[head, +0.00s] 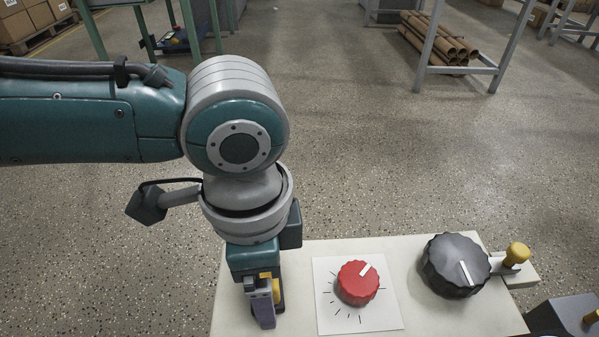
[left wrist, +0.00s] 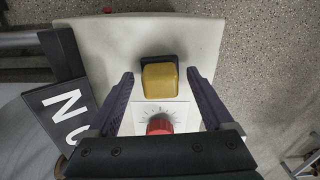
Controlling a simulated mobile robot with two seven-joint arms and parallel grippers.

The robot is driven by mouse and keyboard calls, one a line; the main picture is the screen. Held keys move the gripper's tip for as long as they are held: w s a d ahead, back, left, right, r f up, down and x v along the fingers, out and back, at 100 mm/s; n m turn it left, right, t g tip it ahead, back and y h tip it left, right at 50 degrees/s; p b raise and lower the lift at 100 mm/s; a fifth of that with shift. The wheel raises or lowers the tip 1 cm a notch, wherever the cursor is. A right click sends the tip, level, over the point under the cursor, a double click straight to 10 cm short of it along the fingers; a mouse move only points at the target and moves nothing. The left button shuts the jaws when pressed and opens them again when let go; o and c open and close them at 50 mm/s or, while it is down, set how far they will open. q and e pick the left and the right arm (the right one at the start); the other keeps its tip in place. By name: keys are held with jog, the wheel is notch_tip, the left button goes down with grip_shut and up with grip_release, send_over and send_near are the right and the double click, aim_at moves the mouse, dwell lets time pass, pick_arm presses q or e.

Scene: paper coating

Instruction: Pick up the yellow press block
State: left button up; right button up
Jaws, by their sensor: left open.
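The yellow press block (left wrist: 160,82) shows in the left wrist view, with a dark holder or base along its far edge and sides. It sits on a pale panel (left wrist: 95,50). My left gripper (left wrist: 160,74) is open, one finger on each side of the block, with a visible gap at both sides. In the head view my left gripper (head: 263,314) points down over the panel's left end (head: 232,308). It hides most of the block there; only bits of yellow show behind the fingers. My right gripper is not in view.
A red dial (head: 358,283) on a white scale card sits right of the block. A large black knob (head: 455,266) and a yellow-topped lever (head: 516,255) are further right. A dark box (head: 565,316) stands at the lower right. A black sign with white letters (left wrist: 62,108) is beside the panel.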

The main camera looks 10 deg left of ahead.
pick_arm(q)
jog(key=shift+c, duration=0.2)
jog(key=shift+r, duration=0.1)
grip_shut()
